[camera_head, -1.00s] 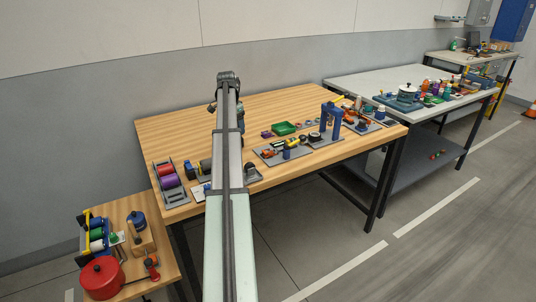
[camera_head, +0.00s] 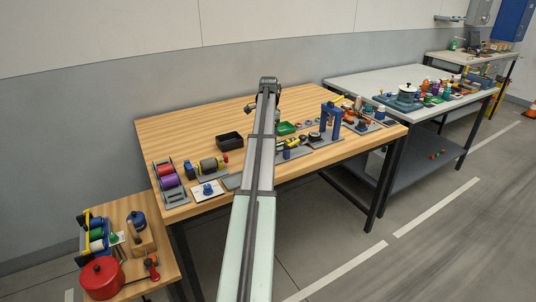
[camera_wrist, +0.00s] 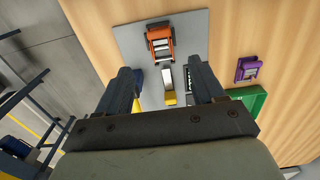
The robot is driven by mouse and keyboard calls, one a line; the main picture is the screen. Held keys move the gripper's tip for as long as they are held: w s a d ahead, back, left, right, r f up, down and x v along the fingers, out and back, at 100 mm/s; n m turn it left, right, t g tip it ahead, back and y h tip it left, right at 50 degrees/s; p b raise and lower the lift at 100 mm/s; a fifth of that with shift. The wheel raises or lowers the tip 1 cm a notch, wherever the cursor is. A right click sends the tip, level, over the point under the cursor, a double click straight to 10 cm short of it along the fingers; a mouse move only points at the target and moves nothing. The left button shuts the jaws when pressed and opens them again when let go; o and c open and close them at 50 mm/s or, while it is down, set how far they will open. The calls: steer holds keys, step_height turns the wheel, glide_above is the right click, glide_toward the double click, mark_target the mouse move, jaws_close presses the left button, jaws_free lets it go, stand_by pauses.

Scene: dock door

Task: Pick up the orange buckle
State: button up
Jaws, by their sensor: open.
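The orange buckle (camera_wrist: 160,44) lies on a grey board (camera_wrist: 190,28) in the wrist view, near the top middle. My gripper (camera_wrist: 161,68) is open, with its two dark fingers spread apart below the buckle in the picture. Nothing is held between them. A pale bar with a yellow end (camera_wrist: 170,98) shows between the fingers, on the board below. In the head view my arm covers the buckle, and its fingers are not clearly visible.
A purple buckle (camera_wrist: 247,69) and a green tray (camera_wrist: 254,97) lie on the wooden table right of the board. A blue stand (camera_head: 331,117) rises at the right in the head view. A black bin (camera_head: 229,141) is left of my arm. The table's back left is clear.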

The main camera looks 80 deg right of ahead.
steer(key=shift+w+f, duration=0.15)
steer(key=shift+f, duration=3.7)
jaws_close()
step_height(320, 180, up, 10)
